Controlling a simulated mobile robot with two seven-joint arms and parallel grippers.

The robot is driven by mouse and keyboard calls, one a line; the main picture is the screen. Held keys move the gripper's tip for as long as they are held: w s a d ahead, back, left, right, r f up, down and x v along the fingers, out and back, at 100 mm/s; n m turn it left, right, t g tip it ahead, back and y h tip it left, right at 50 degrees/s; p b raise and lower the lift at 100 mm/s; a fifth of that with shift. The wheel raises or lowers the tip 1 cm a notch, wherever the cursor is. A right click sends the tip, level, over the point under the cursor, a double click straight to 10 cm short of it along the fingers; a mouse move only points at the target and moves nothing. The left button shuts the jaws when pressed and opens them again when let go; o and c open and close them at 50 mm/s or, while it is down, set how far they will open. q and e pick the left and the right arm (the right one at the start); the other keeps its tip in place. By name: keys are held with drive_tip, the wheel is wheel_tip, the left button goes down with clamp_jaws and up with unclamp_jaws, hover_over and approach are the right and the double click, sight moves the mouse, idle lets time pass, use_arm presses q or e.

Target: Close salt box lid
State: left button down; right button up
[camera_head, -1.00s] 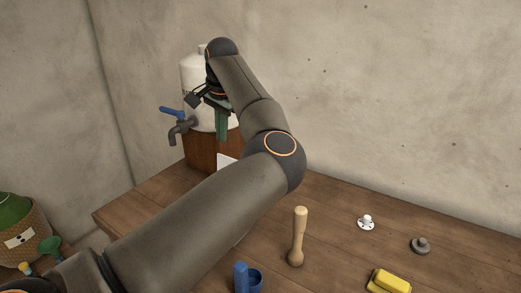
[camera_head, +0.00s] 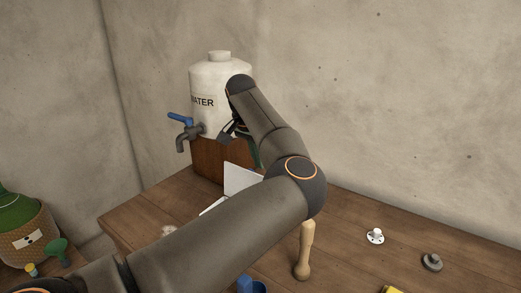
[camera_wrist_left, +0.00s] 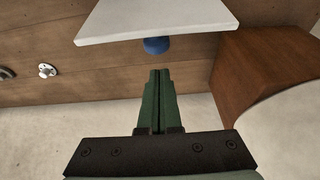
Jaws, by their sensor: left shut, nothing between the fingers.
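The salt box lid (camera_head: 241,180) is a white panel standing raised and tilted, left of my forearm in the head view. A pale edge (camera_head: 212,206), seemingly of the salt box, shows below it; my arm hides the rest. My left gripper (camera_head: 255,154) is mostly hidden behind my arm, with a bit of green finger showing near the lid. In the left wrist view the green fingers (camera_wrist_left: 159,72) are shut and empty, pointing toward the white lid (camera_wrist_left: 155,20), with a small gap visible in the picture. My right gripper is not in view.
A white water tank (camera_head: 219,75) with a blue-handled tap (camera_head: 188,132) stands on a brown wooden block (camera_head: 207,160) close to the gripper. A wooden pestle (camera_head: 305,250), a white fitting (camera_head: 375,236) and a grey fitting (camera_head: 432,262) stand on the table. A blue round part (camera_wrist_left: 157,45) shows under the lid's edge.

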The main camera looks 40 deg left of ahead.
use_arm(q)
drive_tip(key=shift+s+d, duration=0.15)
drive_tip(key=shift+s, duration=0.9)
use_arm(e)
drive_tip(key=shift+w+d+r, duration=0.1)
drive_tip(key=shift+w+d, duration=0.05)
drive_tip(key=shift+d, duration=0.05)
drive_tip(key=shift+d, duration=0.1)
